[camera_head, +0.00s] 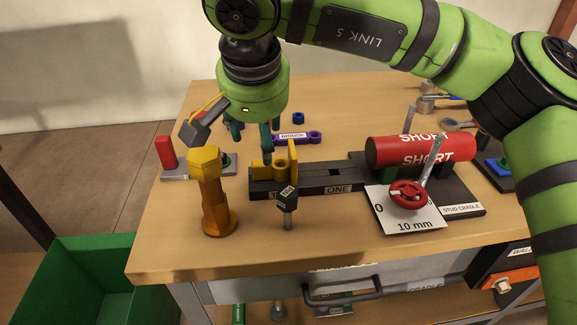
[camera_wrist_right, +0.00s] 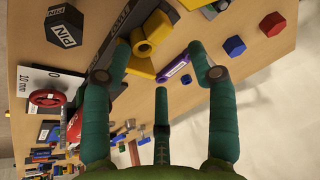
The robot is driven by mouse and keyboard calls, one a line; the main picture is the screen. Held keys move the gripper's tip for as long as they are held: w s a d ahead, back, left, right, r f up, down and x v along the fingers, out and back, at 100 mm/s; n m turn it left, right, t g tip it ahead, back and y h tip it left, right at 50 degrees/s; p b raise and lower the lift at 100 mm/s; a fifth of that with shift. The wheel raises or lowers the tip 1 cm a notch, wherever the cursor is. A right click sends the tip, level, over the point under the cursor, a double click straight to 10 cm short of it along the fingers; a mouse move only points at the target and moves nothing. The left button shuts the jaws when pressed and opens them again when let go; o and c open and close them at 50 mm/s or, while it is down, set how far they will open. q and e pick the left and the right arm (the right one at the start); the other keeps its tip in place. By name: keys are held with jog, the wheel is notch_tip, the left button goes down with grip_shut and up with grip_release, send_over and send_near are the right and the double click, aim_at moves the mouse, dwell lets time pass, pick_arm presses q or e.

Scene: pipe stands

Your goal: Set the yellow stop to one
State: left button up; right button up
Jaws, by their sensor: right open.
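The yellow stop (camera_head: 292,163) sits on the left part of a dark rail (camera_head: 318,178), to the left of the label ONE (camera_head: 338,189). Another label to its left is partly hidden. In the wrist view the yellow stop (camera_wrist_right: 151,32) shows a round hollow boss beside a flat plate. My right gripper (camera_head: 252,143) is open with teal fingers, just behind and above the stop's left side. In the wrist view nothing is between the fingertips of this gripper (camera_wrist_right: 160,62). My left gripper is not in view.
A black PIN block (camera_head: 288,195) stands before the rail. An orange hex-topped post (camera_head: 211,190) is at left. A red SHORT cylinder (camera_head: 420,151) and red handwheel (camera_head: 407,195) are at right. A purple BRIDGE link (camera_head: 298,138) lies behind. A green bin (camera_head: 85,285) is below.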

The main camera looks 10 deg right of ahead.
aim_at(261, 162)
jog(key=w+f+n, duration=0.1)
jog(key=f, duration=0.1)
jog(key=f+n, duration=0.1)
jog(key=f, duration=0.1)
jog(key=w+f+n, duration=0.1)
jog(key=f, duration=0.2)
jog(key=shift+w+b, duration=0.3)
jog(key=shift+b, duration=0.1)
grip_shut()
